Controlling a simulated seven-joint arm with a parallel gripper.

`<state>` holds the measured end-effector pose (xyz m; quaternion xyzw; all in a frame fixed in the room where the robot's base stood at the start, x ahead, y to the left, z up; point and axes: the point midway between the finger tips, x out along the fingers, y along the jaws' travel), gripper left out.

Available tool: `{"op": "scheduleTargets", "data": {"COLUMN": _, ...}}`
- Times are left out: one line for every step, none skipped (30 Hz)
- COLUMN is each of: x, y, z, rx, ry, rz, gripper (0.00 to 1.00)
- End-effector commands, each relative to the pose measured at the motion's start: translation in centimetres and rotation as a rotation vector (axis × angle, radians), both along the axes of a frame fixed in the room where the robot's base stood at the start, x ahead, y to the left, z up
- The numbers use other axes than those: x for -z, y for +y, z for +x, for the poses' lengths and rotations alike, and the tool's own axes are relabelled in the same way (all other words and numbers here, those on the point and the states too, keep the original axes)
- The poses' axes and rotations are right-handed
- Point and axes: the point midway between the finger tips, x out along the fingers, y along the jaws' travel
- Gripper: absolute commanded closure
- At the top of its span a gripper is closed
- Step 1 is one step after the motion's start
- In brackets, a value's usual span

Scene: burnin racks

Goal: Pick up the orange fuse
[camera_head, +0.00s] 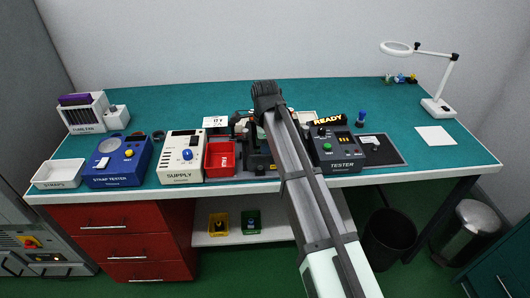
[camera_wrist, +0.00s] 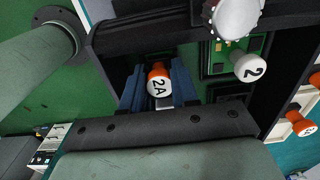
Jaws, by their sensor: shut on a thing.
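The orange fuse (camera_wrist: 158,78), with a white cap end marked 2A, is in the wrist view between the two blue fingers of my gripper (camera_wrist: 157,87). The fingers are closed on its sides. I cannot tell whether its lower end is still seated in something. In the head view my arm covers the spot, so neither the fuse nor the fingertips can be made out there.
A white-capped part marked 2 (camera_wrist: 252,68) stands on a green board right of the fuse. Another orange part (camera_wrist: 300,124) is at the far right. On the bench, a red bin (camera_head: 220,158) and white supply (camera_head: 182,158) stand left of my arm, the tester (camera_head: 337,150) right.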

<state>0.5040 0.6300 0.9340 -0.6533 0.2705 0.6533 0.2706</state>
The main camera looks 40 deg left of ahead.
Motion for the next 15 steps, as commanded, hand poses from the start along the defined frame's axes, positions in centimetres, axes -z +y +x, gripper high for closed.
{"op": "scheduleTargets", "data": {"x": -0.01, "y": 0.0, "z": 0.0, "rx": 0.0, "ry": 0.0, "rz": 0.0, "gripper": 0.91}}
{"op": "scheduleTargets", "data": {"x": -0.01, "y": 0.0, "z": 0.0, "rx": 0.0, "ry": 0.0, "rz": 0.0, "gripper": 0.94}}
{"op": "scheduleTargets", "data": {"x": -0.01, "y": 0.0, "z": 0.0, "rx": 0.0, "ry": 0.0, "rz": 0.0, "gripper": 0.97}}
{"op": "scheduleTargets", "data": {"x": -0.02, "y": 0.0, "z": 0.0, "rx": 0.0, "ry": 0.0, "rz": 0.0, "gripper": 1.0}}
{"op": "scheduleTargets", "data": {"x": -0.02, "y": 0.0, "z": 0.0, "rx": 0.0, "ry": 0.0, "rz": 0.0, "gripper": 1.0}}
{"op": "scheduleTargets", "data": {"x": -0.02, "y": 0.0, "z": 0.0, "rx": 0.0, "ry": 0.0, "rz": 0.0, "gripper": 1.0}}
{"op": "scheduleTargets", "data": {"x": -0.02, "y": 0.0, "z": 0.0, "rx": 0.0, "ry": 0.0, "rz": 0.0, "gripper": 1.0}}
{"op": "scheduleTargets", "data": {"x": -0.02, "y": 0.0, "z": 0.0, "rx": 0.0, "ry": 0.0, "rz": 0.0, "gripper": 1.0}}
{"op": "scheduleTargets", "data": {"x": -0.02, "y": 0.0, "z": 0.0, "rx": 0.0, "ry": 0.0, "rz": 0.0, "gripper": 1.0}}
{"op": "scheduleTargets", "data": {"x": -0.04, "y": 0.01, "z": 0.01, "rx": 0.0, "ry": 0.0, "rz": 0.0, "gripper": 1.0}}
{"op": "scheduleTargets", "data": {"x": -0.08, "y": 0.01, "z": 0.01, "rx": 0.0, "ry": 0.0, "rz": 0.0, "gripper": 1.0}}
{"op": "scheduleTargets", "data": {"x": -0.2, "y": 0.01, "z": 0.01, "rx": 0.0, "ry": 0.0, "rz": 0.0, "gripper": 1.0}}
{"op": "scheduleTargets", "data": {"x": -0.36, "y": 0.04, "z": 0.02, "rx": 0.0, "ry": -0.001, "rz": 0.001, "gripper": 1.0}}
{"op": "scheduleTargets", "data": {"x": -0.57, "y": 0.04, "z": 0.03, "rx": 0.0, "ry": -0.001, "rz": 0.001, "gripper": 1.0}}
{"op": "scheduleTargets", "data": {"x": -0.96, "y": 0.06, "z": 0.05, "rx": 0.0, "ry": -0.001, "rz": 0.001, "gripper": 1.0}}
